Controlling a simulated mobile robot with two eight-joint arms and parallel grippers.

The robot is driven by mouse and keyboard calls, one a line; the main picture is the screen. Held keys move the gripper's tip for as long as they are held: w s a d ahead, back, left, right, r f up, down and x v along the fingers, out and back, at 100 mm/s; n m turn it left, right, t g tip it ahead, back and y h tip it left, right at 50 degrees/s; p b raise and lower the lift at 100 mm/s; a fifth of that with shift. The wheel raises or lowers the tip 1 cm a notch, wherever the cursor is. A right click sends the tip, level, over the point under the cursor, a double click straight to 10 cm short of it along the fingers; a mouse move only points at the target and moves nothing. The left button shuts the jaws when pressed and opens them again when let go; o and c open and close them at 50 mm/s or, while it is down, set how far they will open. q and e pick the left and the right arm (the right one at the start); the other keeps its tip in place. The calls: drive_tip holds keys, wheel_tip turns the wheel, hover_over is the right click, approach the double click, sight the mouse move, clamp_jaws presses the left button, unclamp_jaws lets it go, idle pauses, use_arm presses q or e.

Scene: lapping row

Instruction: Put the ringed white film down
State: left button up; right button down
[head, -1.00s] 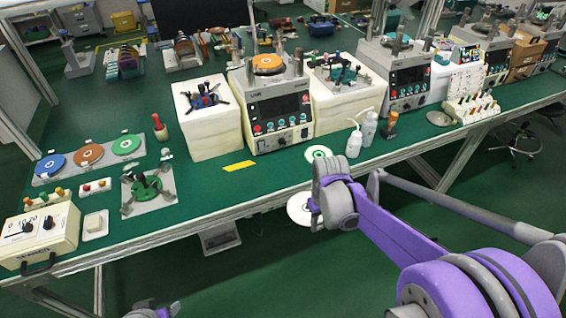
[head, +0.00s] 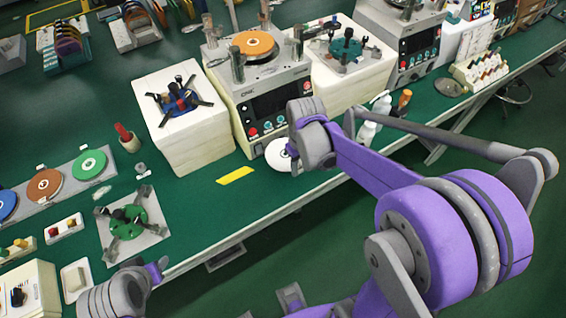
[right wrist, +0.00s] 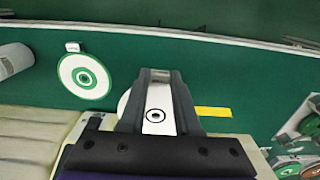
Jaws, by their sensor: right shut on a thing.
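The white film (head: 279,156) is a round white disc with a dark ring at its centre. In the right wrist view, the film (right wrist: 157,116) lies between the fingers of my right gripper (right wrist: 161,78), which is shut on it. In the head view the film shows beside my right wrist, over the green bench; its exact height is unclear and my wrist hides part of it. My left wrist is at the lower left of the head view, and its fingers cannot be made out.
A second white disc with a green ring (right wrist: 85,76) lies on the bench (head: 195,215). A yellow strip (head: 235,175) lies left of the film. The lapping machine (head: 262,95) stands behind, beside a white block (head: 185,135). A green fixture (head: 128,222) stands front left.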

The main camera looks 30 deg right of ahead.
hover_over(298, 188)
drive_tip(key=f, duration=0.5)
drive_tip(key=shift+s+f, duration=0.1)
drive_tip(key=shift+s, duration=0.1)
use_arm(q)
drive_tip(key=shift+s+f+b, duration=0.4)
drive_tip(key=shift+f+b, duration=0.1)
drive_tip(key=shift+f, duration=0.2)
use_arm(e)
drive_tip(key=shift+f, duration=2.1)
drive_tip(key=shift+f, duration=0.1)
drive_tip(key=shift+w+f, duration=0.1)
drive_tip(key=shift+f, duration=0.05)
use_arm(q)
drive_tip(key=shift+f, duration=0.15)
use_arm(e)
drive_tip(key=c, duration=0.6)
unclamp_jaws()
drive_tip(key=shift+r, duration=0.2)
